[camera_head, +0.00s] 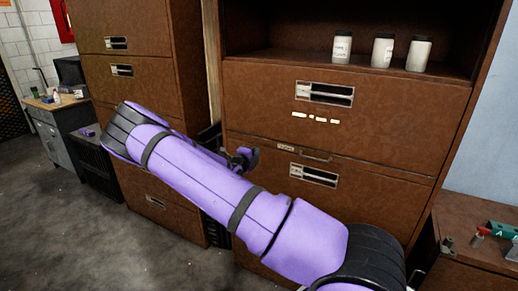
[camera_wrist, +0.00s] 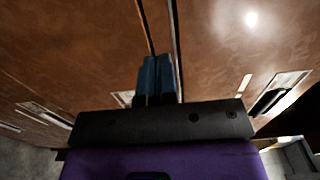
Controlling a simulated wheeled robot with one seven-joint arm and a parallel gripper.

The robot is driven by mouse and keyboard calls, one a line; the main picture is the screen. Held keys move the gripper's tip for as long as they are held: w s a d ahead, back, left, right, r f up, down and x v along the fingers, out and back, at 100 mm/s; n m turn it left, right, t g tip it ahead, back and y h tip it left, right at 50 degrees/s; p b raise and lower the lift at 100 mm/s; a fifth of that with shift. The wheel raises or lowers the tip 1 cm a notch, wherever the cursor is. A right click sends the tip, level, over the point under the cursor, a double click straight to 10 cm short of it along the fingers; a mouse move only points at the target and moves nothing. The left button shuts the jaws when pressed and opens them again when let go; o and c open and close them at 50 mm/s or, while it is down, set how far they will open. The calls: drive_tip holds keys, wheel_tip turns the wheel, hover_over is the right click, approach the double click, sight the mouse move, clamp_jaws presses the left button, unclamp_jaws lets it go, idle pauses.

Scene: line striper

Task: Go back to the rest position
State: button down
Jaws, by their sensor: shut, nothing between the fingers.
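My gripper (camera_wrist: 157,76) shows in the wrist view with its two blue fingers together, shut and empty. Brown cabinet fronts fill the view beyond the fingers; I cannot tell the exact gap. In the head view my purple arm stretches across the middle, from lower right to upper left. A small dark part, perhaps of my gripper, shows behind the arm; the rest of the gripper is hidden.
A brown cabinet (camera_head: 400,113) stands close behind the arm, with white jars (camera_head: 382,50) on its open shelf. Another drawer cabinet (camera_head: 140,50) stands left. A low brown surface (camera_head: 470,222) with tools is at right. Grey floor (camera_head: 60,230) is clear at lower left.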

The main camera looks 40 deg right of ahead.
drive_tip(key=v, duration=0.7)
drive_tip(key=s+a+r+m+g+y, duration=0.35)
drive_tip(key=s+r+m, duration=0.4)
drive_tip(key=m, duration=0.45)
drive_tip(key=s+a+r+m+g+y, duration=0.2)
drive_tip(key=s+r+m+g+y, duration=0.2)
drive_tip(key=s+r+m, duration=0.6)
drive_tip(key=s+a+r+m+t+y, duration=0.3)
drive_tip(key=s+a+r+m, duration=0.3)
drive_tip(key=s+a+m, duration=0.2)
drive_tip(key=s+a+r+m+t+y, duration=0.3)
drive_tip(key=s+a+r+m+y, duration=0.3)
drive_tip(key=s+a+m, duration=0.3)
drive_tip(key=s+r+m, duration=0.1)
drive_tip(key=s, duration=0.2)
drive_tip(key=shift+r, duration=0.3)
